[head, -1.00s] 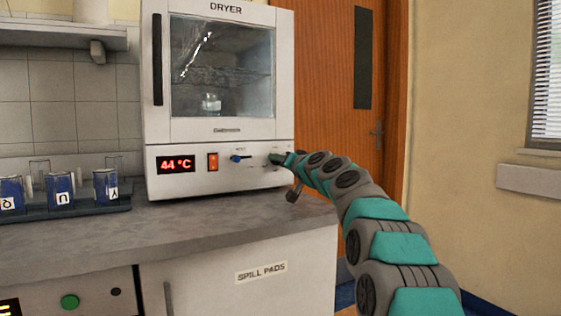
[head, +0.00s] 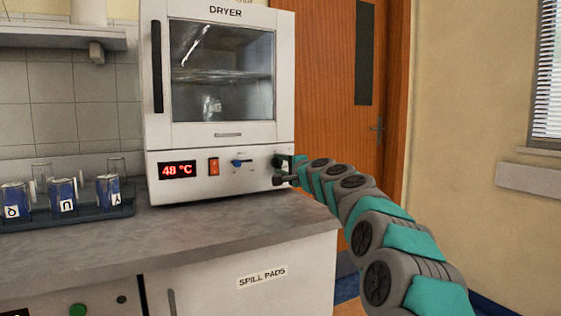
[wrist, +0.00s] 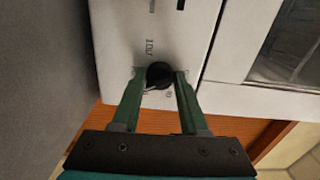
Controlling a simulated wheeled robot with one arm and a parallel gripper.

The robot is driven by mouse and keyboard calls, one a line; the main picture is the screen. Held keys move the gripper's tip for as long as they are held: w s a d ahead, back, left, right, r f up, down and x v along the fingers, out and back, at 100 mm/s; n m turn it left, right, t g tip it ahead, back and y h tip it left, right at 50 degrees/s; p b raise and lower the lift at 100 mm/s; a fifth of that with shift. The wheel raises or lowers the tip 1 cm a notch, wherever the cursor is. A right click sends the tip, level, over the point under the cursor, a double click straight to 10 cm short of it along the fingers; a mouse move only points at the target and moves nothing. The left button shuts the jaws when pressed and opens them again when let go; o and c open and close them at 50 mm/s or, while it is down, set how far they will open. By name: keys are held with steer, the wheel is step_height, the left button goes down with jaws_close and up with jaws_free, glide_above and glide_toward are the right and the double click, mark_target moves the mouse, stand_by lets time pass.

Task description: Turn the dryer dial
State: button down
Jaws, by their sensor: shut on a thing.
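The dryer (head: 160,133) is a white cabinet with a glass door, standing on the counter. Its red display (head: 178,170) reads 48 °C. The dial, a round black knob with a light pointer mark, shows in the wrist view (wrist: 159,75) on the dryer's front panel. My gripper (head: 283,171) is at the right end of that panel. In the wrist view my gripper (wrist: 160,78) has its two green fingers on either side of the dial, shut on it. In the head view the fingers mostly hide the dial.
A red switch (head: 214,167) and a blue lever (head: 240,162) sit left of the dial. Several blue-filled beakers (head: 109,191) stand in a dark rack at the left. The grey counter (head: 210,222) is clear before the dryer. A wooden door (head: 340,100) is behind my arm.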

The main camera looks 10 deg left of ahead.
steer(key=m, duration=0.6)
stand_by(0.6)
steer(key=shift+c, duration=2.2)
jaws_free()
steer(key=b+v, duration=0.1)
steer(key=v, duration=0.6)
steer(key=shift+s+d+b, duration=0.3)
steer(key=shift+b, duration=0.05)
